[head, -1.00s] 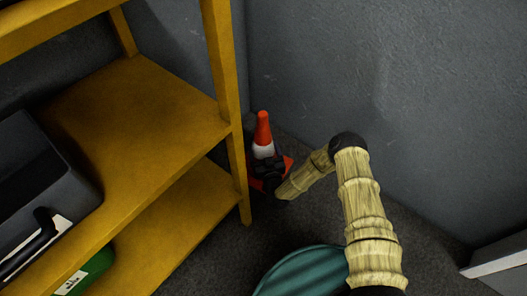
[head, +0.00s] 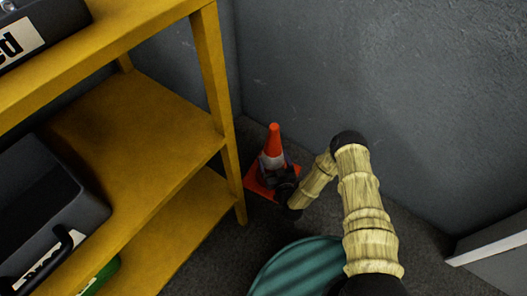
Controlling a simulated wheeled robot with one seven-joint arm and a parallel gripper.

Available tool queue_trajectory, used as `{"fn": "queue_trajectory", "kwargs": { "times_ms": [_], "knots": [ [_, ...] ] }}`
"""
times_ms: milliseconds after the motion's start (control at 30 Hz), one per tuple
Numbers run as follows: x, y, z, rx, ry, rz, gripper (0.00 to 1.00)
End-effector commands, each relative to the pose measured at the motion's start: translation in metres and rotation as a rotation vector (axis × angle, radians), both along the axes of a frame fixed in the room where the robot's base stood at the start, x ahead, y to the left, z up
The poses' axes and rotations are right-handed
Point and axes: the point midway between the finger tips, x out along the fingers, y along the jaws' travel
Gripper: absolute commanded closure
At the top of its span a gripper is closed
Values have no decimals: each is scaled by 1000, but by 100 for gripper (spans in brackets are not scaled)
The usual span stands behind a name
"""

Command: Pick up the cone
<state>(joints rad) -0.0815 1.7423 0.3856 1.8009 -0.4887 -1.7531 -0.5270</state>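An orange cone (head: 274,140) with a pale band stands upright on the dark floor, in the corner between the yellow shelf and the grey wall. Its square orange base (head: 257,184) shows at the left. My arm reaches down to it from the right, and my dark gripper (head: 277,180) is in front of the cone's lower part, hiding some of the band and base. The fingers are small and dark here, so I cannot tell whether they are open or touch the cone.
The yellow shelf (head: 230,165) stands close on the left, its front post beside the cone. Grey and black cases (head: 40,200) lie on it. A teal round object (head: 290,268) is on the floor below my arm. A pale-edged grey object (head: 490,240) is at the right.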

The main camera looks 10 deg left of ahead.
Motion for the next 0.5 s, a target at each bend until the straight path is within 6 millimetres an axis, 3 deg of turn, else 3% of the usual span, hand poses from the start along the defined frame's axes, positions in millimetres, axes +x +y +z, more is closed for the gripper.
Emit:
{"fn": "queue_trajectory", "kwargs": {
  "times_ms": [200,500],
  "knots": [
    [-22,-54,6,0,0,-2,88],
    [-41,-99,3,2,-3,-1,88]
  ]
}}
